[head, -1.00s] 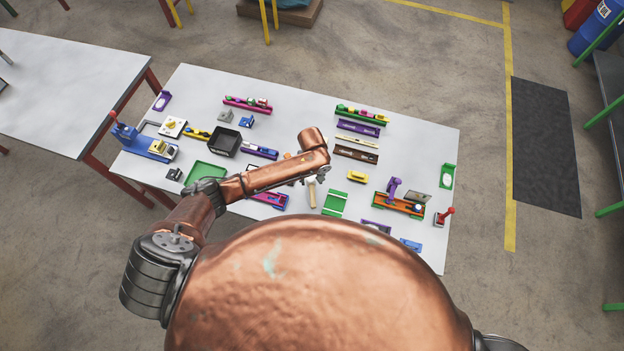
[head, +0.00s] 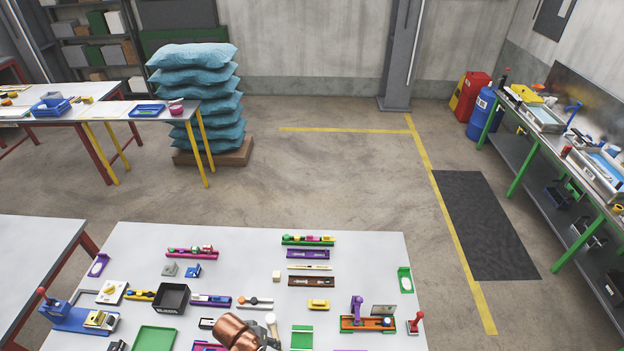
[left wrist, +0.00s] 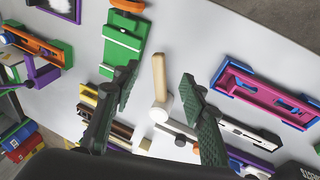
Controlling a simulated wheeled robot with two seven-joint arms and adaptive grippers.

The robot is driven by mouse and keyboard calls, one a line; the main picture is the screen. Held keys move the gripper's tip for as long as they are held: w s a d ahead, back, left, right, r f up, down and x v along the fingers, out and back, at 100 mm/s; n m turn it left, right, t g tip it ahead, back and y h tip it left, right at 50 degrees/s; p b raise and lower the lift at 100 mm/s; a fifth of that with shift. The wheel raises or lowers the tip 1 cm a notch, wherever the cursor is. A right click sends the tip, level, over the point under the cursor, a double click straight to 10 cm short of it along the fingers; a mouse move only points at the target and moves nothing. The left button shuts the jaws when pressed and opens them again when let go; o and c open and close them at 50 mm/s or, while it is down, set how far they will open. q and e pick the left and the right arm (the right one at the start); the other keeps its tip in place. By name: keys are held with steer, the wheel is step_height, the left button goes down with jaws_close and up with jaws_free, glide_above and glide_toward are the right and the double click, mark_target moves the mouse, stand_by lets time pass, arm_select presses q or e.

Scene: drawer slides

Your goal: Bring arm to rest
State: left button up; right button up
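My left arm's copper link (head: 235,333) shows at the bottom edge of the head view, over the near part of the white table (head: 255,240). Its gripper is mostly cut off there. In the left wrist view my left gripper (left wrist: 158,78) has its two dark fingers spread wide with nothing held between them. A mallet with a wooden handle (left wrist: 159,75) and white head lies on the table below, seen between the fingers; its white head also shows beside the arm in the head view (head: 271,319). My right gripper is not in view.
Slide parts crowd the table: a black bin (head: 171,299), a green tray (head: 154,339), a green rail (left wrist: 122,45), a pink-and-blue slide (left wrist: 265,95) and a red-handled tool (head: 415,323). A workbench (head: 560,150) stands right. Floor beyond the table is open.

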arm_select(q)
steer(key=s+a+r+t+y, duration=0.1)
steer(key=s+a+r+y, duration=0.15)
steer(key=s+a, duration=0.65)
steer(key=s+a+r+t+y, duration=0.1)
steer(key=s+a+r, duration=0.4)
steer(key=a, duration=0.7)
steer(key=s+d+f+g+b, duration=0.1)
steer(key=f+b, duration=0.2)
steer(key=f, duration=1.1)
steer(key=s+f+m+b, duration=0.1)
steer(key=f+b, duration=0.2)
steer(key=f, duration=1.1)
steer(key=s+d+f+g+b, duration=0.15)
steer(key=f+b, duration=0.25)
steer(key=f, duration=1)
steer(key=s+f+b, duration=0.6)
steer(key=s+f, duration=1.3)
steer(key=f, duration=0.4)
steer(key=shift+a+f+m+g+b, duration=0.25)
steer(key=shift+a+m+g+b, duration=0.1)
steer(key=shift+m+b, duration=0.05)
